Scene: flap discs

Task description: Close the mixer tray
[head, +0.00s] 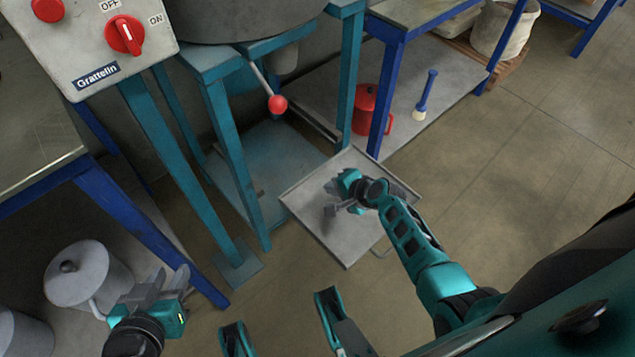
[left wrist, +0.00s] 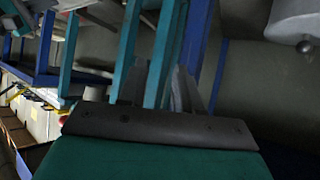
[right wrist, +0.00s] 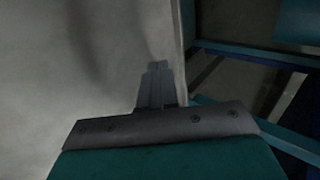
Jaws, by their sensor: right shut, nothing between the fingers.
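The mixer tray (head: 345,245), a shallow grey metal pan, sticks out from the teal mixer stand (head: 240,160) at the middle of the head view. Its thin handle (head: 382,253) is on the near right side, partly behind my right arm. My right gripper (head: 331,210) is over the inside of the tray, shut and empty; whether it touches the tray I cannot tell. In the right wrist view the shut fingers (right wrist: 158,68) point along the tray surface (right wrist: 80,70) toward its edge. My left gripper (head: 170,275) is open and empty at lower left, away from the tray.
A control box (head: 95,45) and a lever with a red knob (head: 277,104) are above the tray. A red canister (head: 366,105) stands behind it on a low shelf. A grey lidded pot (head: 85,275) is beside my left gripper. Open floor lies to the right.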

